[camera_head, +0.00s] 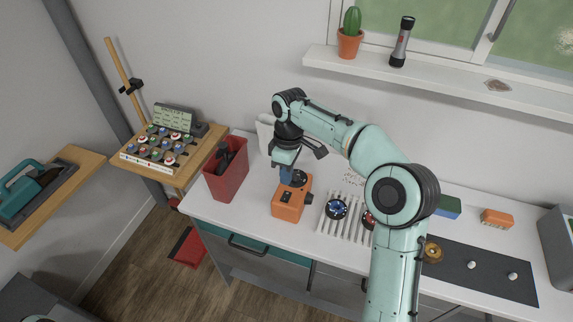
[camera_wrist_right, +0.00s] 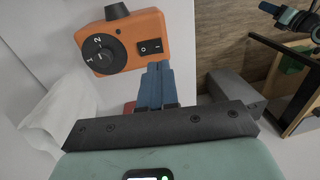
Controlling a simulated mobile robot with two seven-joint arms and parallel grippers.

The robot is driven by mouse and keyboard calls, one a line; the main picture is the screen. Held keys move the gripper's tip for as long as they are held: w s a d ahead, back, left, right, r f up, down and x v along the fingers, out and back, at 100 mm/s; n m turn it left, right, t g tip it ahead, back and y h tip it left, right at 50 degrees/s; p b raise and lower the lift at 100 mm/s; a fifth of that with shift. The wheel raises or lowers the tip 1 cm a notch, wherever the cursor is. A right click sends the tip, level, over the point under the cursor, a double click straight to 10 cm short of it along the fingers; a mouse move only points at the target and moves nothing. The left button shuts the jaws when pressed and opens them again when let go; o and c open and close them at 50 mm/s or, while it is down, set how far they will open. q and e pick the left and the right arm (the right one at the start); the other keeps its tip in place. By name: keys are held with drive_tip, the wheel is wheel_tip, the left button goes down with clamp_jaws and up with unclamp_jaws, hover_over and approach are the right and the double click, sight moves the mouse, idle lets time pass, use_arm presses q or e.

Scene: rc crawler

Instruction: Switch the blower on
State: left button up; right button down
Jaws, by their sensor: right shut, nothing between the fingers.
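An orange box (camera_head: 291,205) with dark controls, which I take to be the blower, stands on the white counter. In the right wrist view the box (camera_wrist_right: 125,27) shows a black numbered dial (camera_wrist_right: 98,54), a black rocker switch (camera_wrist_right: 151,47) with white marks and an orange-black knob (camera_wrist_right: 116,11). Which way the rocker is pressed I cannot tell. My right gripper (camera_head: 287,176) is at the back of the box in the head view. Its blue fingers (camera_wrist_right: 158,65) are shut and empty, their tips close to the rocker; contact is unclear. My left gripper is not in view.
A red bin (camera_head: 226,178) stands left of the box, and a white rack (camera_head: 346,229) with wheels stands right of it. A dark mat (camera_head: 480,268) lies further right. A wooden stand (camera_head: 180,176) with colored parts is at the left. My right arm covers part of the counter.

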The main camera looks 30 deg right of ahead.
sight(284, 200)
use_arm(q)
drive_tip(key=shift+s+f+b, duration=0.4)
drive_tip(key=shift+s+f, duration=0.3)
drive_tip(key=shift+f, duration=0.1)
use_arm(e)
drive_tip(key=f, duration=0.7)
drive_tip(key=shift+s+a, duration=0.2)
drive_tip(key=shift+a, duration=0.15)
